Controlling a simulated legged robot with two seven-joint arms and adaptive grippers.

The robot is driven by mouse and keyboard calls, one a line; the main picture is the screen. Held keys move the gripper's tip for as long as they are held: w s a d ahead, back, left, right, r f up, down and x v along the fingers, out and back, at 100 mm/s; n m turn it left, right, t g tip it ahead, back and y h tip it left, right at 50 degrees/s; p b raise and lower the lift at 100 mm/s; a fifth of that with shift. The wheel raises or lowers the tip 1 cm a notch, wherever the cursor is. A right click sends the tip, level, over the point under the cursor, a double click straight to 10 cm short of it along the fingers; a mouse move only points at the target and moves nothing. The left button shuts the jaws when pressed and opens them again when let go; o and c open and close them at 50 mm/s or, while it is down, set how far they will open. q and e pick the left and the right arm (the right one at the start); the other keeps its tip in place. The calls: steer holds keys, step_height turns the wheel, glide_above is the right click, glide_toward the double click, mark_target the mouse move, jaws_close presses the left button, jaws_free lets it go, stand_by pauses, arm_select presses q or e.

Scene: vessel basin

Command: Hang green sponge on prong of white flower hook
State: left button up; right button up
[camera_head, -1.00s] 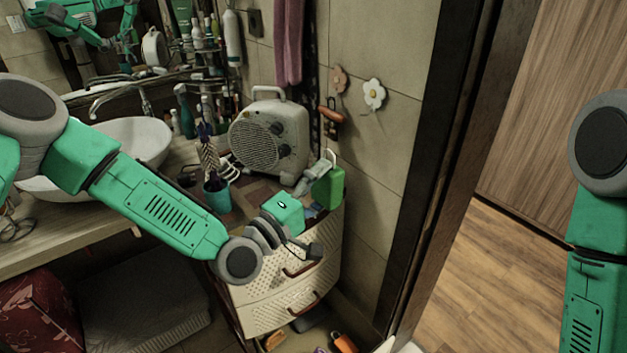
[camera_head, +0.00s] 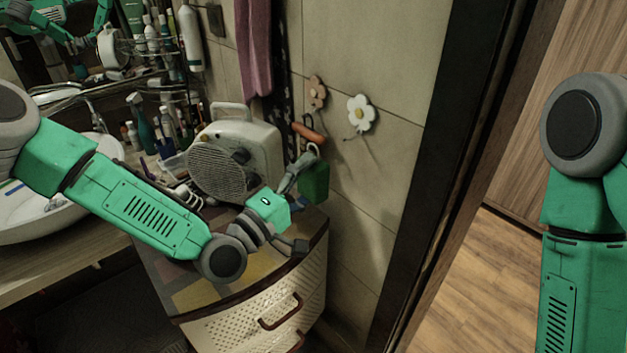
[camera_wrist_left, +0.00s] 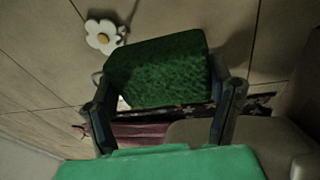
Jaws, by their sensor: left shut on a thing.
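The green sponge (camera_head: 314,182) is held above the drawer cabinet, close to the tiled wall, with a pale loop at its top. My left gripper (camera_head: 305,168) is shut on it; in the left wrist view the sponge (camera_wrist_left: 157,70) sits between the two fingers (camera_wrist_left: 165,95). The white flower hook (camera_head: 361,113) is on the wall, up and right of the sponge and apart from it. It also shows at the upper left of the wrist view (camera_wrist_left: 103,37). A thin prong appears below its petals. My right arm shows at the right edge; its gripper is out of view.
A pinkish flower hook (camera_head: 317,92) is left of the white one. An orange-handled item (camera_head: 308,132) hangs below it. A fan heater (camera_head: 232,160) stands on the drawer cabinet (camera_head: 262,318). A dark door frame (camera_head: 440,165) is at right. Wall below the white hook is clear.

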mark_target(330, 175)
arm_select(q)
steer(key=shift+r, duration=0.1)
steer(key=shift+s+r, duration=0.15)
steer(key=shift+s, duration=0.1)
steer(key=shift+d, duration=0.35)
steer(key=d, duration=0.1)
steer(key=w+d, duration=0.2)
steer(key=shift+w+d+f+b, duration=0.15)
steer(key=shift+f+b, duration=0.1)
steer(key=shift+b, duration=0.05)
steer(key=shift+w, duration=0.4)
steer(key=shift+w+d+f, duration=0.15)
steer(key=shift+w+d, duration=0.6)
steer(key=shift+w, duration=0.05)
steer(key=shift+w+d+b, duration=0.1)
steer(key=shift+d+b, duration=0.25)
steer(key=shift+w+d+f+b, duration=0.2)
steer(key=shift+d+f+b, duration=0.2)
steer(key=shift+b, duration=0.2)
steer(key=shift+w+f+b, duration=0.1)
steer(key=shift+w+b, duration=0.1)
steer(key=shift+b, duration=0.2)
steer(key=shift+a, duration=0.25)
arm_select(e)
steer(key=f, duration=0.1)
steer(key=s+f, duration=0.1)
steer(key=f, duration=0.1)
steer(key=shift+f, duration=0.2)
